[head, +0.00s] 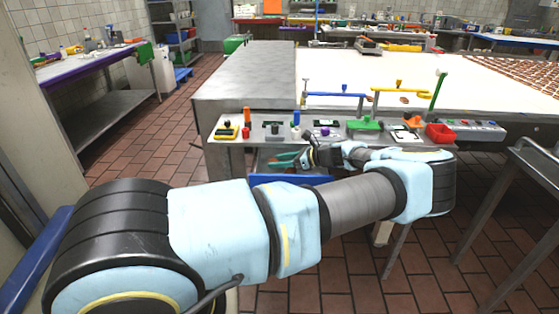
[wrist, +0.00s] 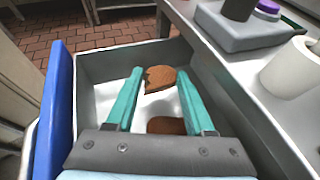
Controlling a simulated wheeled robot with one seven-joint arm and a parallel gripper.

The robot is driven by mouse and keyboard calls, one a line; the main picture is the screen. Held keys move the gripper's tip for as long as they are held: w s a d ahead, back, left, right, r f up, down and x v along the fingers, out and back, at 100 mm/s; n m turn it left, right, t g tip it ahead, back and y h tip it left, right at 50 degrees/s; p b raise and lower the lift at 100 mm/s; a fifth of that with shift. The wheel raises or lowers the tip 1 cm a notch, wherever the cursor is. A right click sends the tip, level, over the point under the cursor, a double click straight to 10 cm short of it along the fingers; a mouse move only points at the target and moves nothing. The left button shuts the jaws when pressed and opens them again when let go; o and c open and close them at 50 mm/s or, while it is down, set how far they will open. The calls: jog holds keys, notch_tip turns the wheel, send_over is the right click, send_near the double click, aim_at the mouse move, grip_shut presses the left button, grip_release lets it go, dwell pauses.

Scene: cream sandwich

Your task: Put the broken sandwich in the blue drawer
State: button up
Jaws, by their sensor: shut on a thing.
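My gripper (wrist: 160,82) has teal fingers and is shut on the broken sandwich (wrist: 158,76), a brown round piece with a jagged bite in its left edge. It holds the sandwich over the open blue drawer, within the drawer's outline in the wrist view. The drawer has a blue front (wrist: 57,100) and a pale grey inside. In the head view my gripper (head: 283,159) is low at the table's front edge, above the blue drawer (head: 290,179); the sandwich cannot be made out there.
A second brown round piece (wrist: 166,125) shows under my gripper, partly hidden, apparently in the drawer.

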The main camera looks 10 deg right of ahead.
jog(key=shift+f, duration=0.35)
jog(key=shift+f, duration=0.15)
jog(key=shift+f+b, duration=0.5)
jog(key=o, duration=1.3)
jog(key=shift+r, duration=0.15)
jog(key=shift+r+p, duration=0.35)
jog(key=shift+p, duration=0.05)
jog(key=b+v, duration=0.4)
jog(key=v, duration=0.8)
jog(key=shift+r, duration=0.2)
